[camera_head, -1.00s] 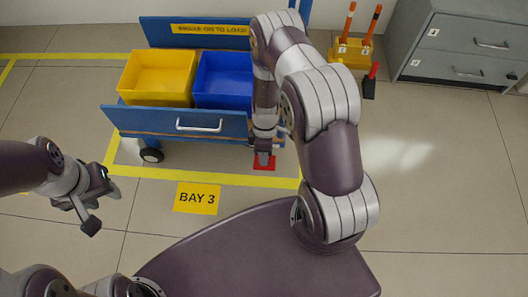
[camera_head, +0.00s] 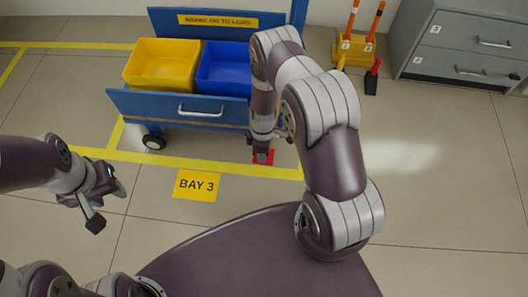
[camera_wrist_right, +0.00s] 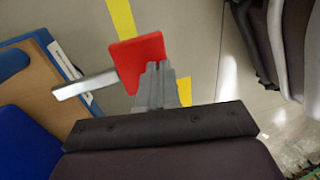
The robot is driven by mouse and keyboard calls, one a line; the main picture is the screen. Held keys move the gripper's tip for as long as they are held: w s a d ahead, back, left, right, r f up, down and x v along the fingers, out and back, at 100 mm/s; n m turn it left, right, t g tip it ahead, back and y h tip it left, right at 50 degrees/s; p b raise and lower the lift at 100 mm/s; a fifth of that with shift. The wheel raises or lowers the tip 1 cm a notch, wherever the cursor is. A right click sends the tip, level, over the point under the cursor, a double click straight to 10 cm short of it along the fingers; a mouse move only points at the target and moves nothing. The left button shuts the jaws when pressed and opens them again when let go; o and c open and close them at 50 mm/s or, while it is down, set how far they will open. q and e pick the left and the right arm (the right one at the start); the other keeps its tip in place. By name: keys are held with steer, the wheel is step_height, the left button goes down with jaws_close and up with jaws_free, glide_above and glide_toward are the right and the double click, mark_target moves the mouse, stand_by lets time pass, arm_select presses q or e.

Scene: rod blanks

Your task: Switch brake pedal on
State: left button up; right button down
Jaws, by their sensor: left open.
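The red brake pedal (camera_head: 264,157) sits at the lower front right of the blue cart (camera_head: 150,105), just above the floor. It also shows in the right wrist view (camera_wrist_right: 137,55), partly covered by grey fingers. My right gripper (camera_head: 262,155) points down at the pedal, its fingers (camera_wrist_right: 158,85) close together and overlapping the pedal in the picture; contact cannot be told. Nothing shows between them. My left gripper (camera_head: 108,205) is open and empty over the floor at the left, away from the cart. The cart bears a "BRAKE ON TO LOAD" sign (camera_head: 218,20).
A yellow bin (camera_head: 165,84) and a blue bin (camera_head: 224,92) sit on the cart. Yellow tape (camera_head: 200,164) and a BAY 3 marker (camera_head: 197,185) lie in front. A yellow stand with orange-handled tools (camera_head: 354,52) and a grey cabinet (camera_head: 470,45) stand at the right.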

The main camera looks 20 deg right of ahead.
steer(key=shift+s+a+f+b, duration=0.1)
steer(key=shift+s+f+b, duration=0.1)
steer(key=shift+f, duration=0.5)
steer(key=shift+s+f+b, duration=0.1)
steer(key=shift+f+b, duration=0.1)
steer(key=shift+f, duration=0.5)
arm_select(q)
steer(key=shift+f, duration=0.55)
arm_select(e)
steer(key=shift+f, duration=0.15)
arm_select(q)
steer(key=shift+s, duration=0.1)
arm_select(e)
steer(key=shift+s+f, duration=0.1)
steer(key=shift+s, duration=0.05)
steer(key=shift+r, duration=0.25)
arm_select(q)
step_height(320, 180, up, 9)
steer(key=s+p, duration=0.2)
steer(key=p, duration=0.6)
steer(key=shift+f+p, duration=0.2)
steer(key=shift+p, duration=0.1)
arm_select(e)
steer(key=s+a+r, duration=0.2)
steer(key=s+r, duration=0.1)
steer(key=r, duration=1)
steer(key=shift+r, duration=0.2)
